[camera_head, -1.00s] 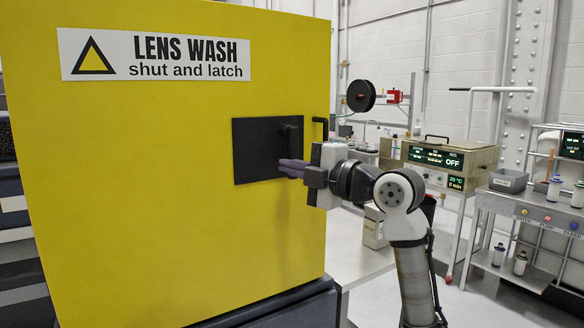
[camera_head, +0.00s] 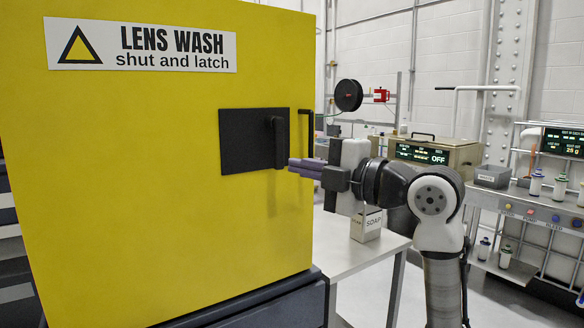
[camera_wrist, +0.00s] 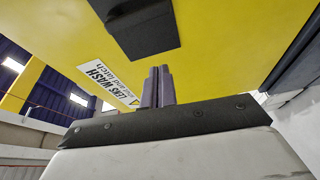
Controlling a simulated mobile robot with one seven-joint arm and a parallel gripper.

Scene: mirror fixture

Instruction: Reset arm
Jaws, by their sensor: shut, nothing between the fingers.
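My gripper (camera_head: 300,168) is shut and empty, its purple fingers together. In the head view it is just right of the black handle (camera_head: 278,142) on the yellow lens wash cabinet (camera_head: 130,200); I cannot tell whether there is a small gap or a touch. The handle sits on a black plate (camera_head: 243,140). In the wrist view the shut fingers (camera_wrist: 158,86) stand upright in front of the yellow door (camera_wrist: 225,50), with a black block (camera_wrist: 140,25) beyond their tips.
A white table (camera_head: 350,245) with a soap box (camera_head: 366,224) is behind my arm. A boxed instrument reading OFF (camera_head: 440,152) and a shelf with bottles (camera_head: 535,183) stand at the right. A black vertical bar (camera_head: 311,132) is by the cabinet's right edge.

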